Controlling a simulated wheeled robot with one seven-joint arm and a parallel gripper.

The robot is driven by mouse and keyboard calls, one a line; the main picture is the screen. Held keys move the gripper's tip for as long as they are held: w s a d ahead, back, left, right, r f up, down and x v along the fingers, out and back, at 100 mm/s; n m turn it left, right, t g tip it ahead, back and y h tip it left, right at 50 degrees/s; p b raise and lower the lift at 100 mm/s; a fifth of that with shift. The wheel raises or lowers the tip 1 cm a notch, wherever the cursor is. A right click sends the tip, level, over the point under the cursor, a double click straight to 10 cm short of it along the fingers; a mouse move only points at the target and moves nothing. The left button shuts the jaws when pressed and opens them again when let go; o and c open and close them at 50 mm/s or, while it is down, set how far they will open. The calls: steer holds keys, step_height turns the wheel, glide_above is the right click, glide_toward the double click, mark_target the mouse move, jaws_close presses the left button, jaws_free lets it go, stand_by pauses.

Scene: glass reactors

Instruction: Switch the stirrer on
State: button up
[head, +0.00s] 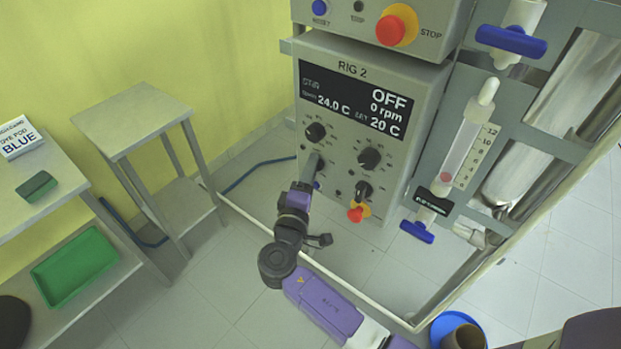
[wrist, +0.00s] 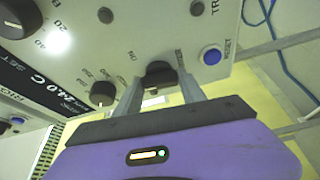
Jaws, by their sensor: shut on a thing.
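The RIG 2 control box (head: 365,75) stands right of centre in the head view. Its display (head: 357,100) reads OFF, 0 rpm, 24.0 C and SET 20 C. My gripper (head: 314,166) is at the lower left of the panel. In the wrist view my gripper (wrist: 160,88) has its two fingers on either side of a black knob (wrist: 159,72) and is shut on it. Lettering beside this knob is partly covered and hard to read, with ON printed nearby. In the head view the gripper hides this knob.
Near the gripped knob are a scaled black knob (wrist: 102,93) and a blue RESET button (wrist: 211,56). The panel also has a right dial (head: 370,158) and a red-and-yellow knob (head: 356,214). A flowmeter (head: 468,145) stands right; a steel stand (head: 135,110) stands left.

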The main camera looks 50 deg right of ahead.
steer(key=m+h+b, duration=0.1)
steer(key=m+b, duration=0.3)
steer(key=b, duration=0.4)
steer(key=m+g+h+b, duration=0.1)
steer(key=m+b, duration=0.3)
steer(key=b, duration=0.5)
steer(key=f+m+g+h+b, duration=0.1)
steer(key=m+b, duration=0.3)
steer(key=b, duration=0.5)
steer(key=shift+w+h, duration=0.15)
steer(key=shift+h, duration=0.45)
steer(key=shift+r+m+g+b, duration=0.2)
steer(key=shift+m+g+b, duration=0.15)
steer(key=shift+b, duration=0.25)
steer(key=o, duration=1.4)
steer(key=shift+c, duration=0.2)
steer(key=shift+a, duration=0.15)
steer(key=v, duration=0.7)
steer(key=shift+a+f, duration=0.15)
steer(key=shift+a, duration=0.1)
